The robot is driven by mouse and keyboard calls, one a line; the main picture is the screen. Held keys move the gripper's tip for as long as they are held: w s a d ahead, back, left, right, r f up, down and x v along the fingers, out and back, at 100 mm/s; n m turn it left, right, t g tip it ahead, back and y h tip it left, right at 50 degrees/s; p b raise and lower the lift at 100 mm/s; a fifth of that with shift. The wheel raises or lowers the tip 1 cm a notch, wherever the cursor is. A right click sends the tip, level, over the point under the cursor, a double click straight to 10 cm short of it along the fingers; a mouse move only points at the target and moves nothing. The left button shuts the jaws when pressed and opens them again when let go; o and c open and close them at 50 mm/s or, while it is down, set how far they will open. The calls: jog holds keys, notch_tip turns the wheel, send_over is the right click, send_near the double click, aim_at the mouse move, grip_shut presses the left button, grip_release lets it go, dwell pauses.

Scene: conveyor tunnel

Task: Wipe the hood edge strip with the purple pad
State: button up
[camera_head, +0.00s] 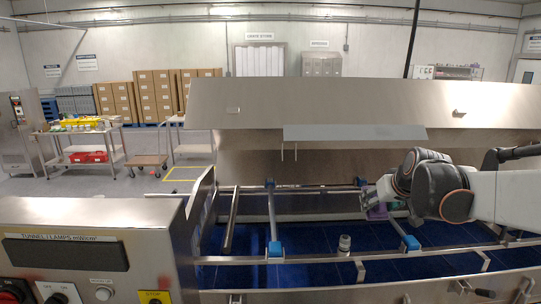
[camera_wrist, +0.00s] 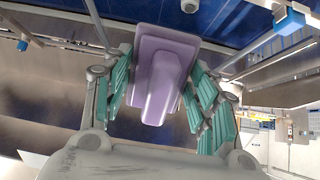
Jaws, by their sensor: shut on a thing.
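The purple pad (camera_wrist: 160,72) has a wide flat plate and a raised grip. My gripper (camera_wrist: 163,85) is shut on it, with teal ribbed fingers on either side. In the head view my gripper (camera_head: 372,200) is low over the conveyor at the right, and a bit of the purple pad (camera_head: 378,212) shows under it. A pale grey strip (camera_head: 355,132) runs along the lower front of the steel hood (camera_head: 320,103). The pad is below the strip and apart from it. I cannot tell whether the pad touches anything beneath it.
The blue conveyor belt (camera_head: 305,272) has steel rails and blue clamps (camera_head: 275,249) around it. A small white-topped cylinder (camera_head: 345,243) stands on the belt. A control panel (camera_head: 85,250) fills the front left. Space between hood and belt is open left of my arm.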

jog(key=s+a+f, duration=0.5)
jog(key=s+f, duration=0.1)
jog(key=f, duration=0.2)
jog(key=s+a+f, duration=0.5)
jog(key=s+f, duration=0.1)
jog(key=f, duration=0.2)
notch_tip(320, 180, down, 32)
jog(key=b, duration=3.3)
jog(key=shift+w, duration=0.25)
jog(key=shift+a+f, duration=0.1)
jog(key=shift+a, duration=0.1)
